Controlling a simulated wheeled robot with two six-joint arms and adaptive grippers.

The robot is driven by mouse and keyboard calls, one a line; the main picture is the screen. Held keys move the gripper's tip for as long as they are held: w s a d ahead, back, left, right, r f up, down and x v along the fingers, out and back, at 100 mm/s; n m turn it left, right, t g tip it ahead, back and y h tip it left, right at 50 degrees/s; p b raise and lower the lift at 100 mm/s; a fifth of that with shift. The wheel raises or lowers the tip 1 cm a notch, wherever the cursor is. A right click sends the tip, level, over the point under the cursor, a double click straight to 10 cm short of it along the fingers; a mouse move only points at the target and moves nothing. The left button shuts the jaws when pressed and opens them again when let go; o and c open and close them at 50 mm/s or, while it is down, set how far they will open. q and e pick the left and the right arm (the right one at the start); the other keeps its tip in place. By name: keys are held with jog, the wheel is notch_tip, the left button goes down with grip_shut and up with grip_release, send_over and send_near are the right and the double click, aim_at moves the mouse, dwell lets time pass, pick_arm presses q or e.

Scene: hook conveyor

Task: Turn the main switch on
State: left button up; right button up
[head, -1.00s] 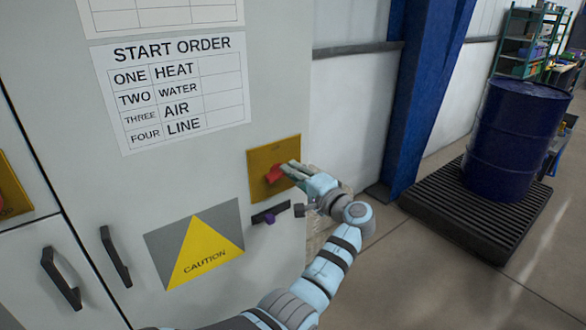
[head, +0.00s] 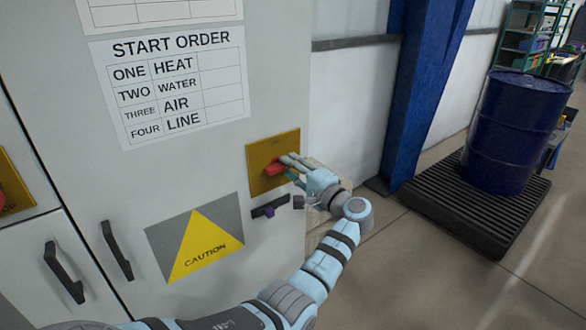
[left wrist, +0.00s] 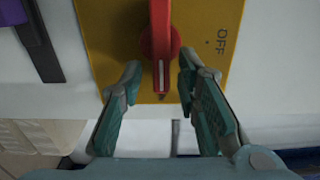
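The main switch is a red rotary handle (head: 275,168) on a yellow plate (head: 261,180) fixed to the grey cabinet. In the left wrist view the red handle (left wrist: 161,45) lies lengthwise between my fingers, and "OFF" is printed on the plate to its right. My left gripper (head: 288,166) is at the switch. In the left wrist view its fingers (left wrist: 161,68) are spread, one on each side of the handle's near end, with gaps showing. My right gripper is not in view.
A small black bar with a purple part (head: 268,212) sits just below the switch plate. A caution sign (head: 205,245) and a start order sheet (head: 172,85) are on the cabinet. A blue drum (head: 515,130) stands on a black pallet (head: 470,210) at right.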

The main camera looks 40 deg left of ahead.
pick_arm(q)
jog(key=v, duration=1.2)
